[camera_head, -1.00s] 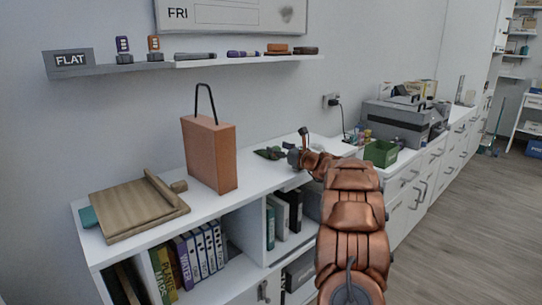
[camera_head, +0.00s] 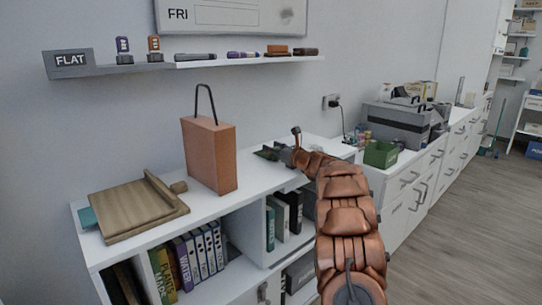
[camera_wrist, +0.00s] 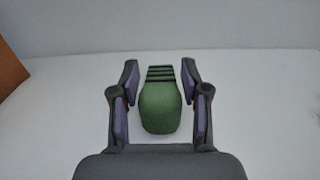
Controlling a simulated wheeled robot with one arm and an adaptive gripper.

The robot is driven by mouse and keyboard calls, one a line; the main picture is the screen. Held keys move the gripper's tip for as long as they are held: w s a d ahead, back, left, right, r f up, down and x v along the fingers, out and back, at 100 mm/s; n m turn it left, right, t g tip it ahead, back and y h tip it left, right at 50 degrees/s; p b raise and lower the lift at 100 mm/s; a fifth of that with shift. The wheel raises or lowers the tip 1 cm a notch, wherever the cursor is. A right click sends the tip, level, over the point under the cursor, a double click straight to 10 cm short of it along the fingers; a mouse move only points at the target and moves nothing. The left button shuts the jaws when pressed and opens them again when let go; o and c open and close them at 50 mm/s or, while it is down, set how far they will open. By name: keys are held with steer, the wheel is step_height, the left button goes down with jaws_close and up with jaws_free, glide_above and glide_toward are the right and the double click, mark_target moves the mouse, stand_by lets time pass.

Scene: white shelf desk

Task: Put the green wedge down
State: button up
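The green wedge (camera_wrist: 160,105) lies on the white desk top (camera_wrist: 260,130) between my gripper's two fingers in the wrist view. Its striped end points away from my palm. My gripper (camera_wrist: 160,70) is open, with a narrow gap on each side of the wedge. In the head view, my gripper (camera_head: 280,153) is low over the desk top, right of the orange-brown upright case. The wedge (camera_head: 268,153) shows there as a small dark green shape, partly hidden by the fingers.
The orange-brown case (camera_head: 210,155) with a black handle stands left of my gripper. A wooden board (camera_head: 135,208) lies farther left. A green bin (camera_head: 381,153) and a grey machine (camera_head: 400,122) stand to the right. A wall shelf (camera_head: 210,61) holds small items above.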

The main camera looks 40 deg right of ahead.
jaws_close()
steer(key=shift+r, duration=0.1)
steer(key=shift+r+p, duration=0.75)
steer(key=shift+r, duration=1.1)
steer(key=shift+s+a+f, duration=0.15)
steer(key=shift+s+a, duration=0.45)
steer(key=shift+s, duration=0.1)
steer(key=s+a, duration=0.3)
steer(key=s+a+r, duration=0.1)
steer(key=s+a, duration=0.2)
steer(key=s, duration=0.1)
steer(key=s+a, duration=0.3)
steer(key=shift+s+a+r, duration=0.25)
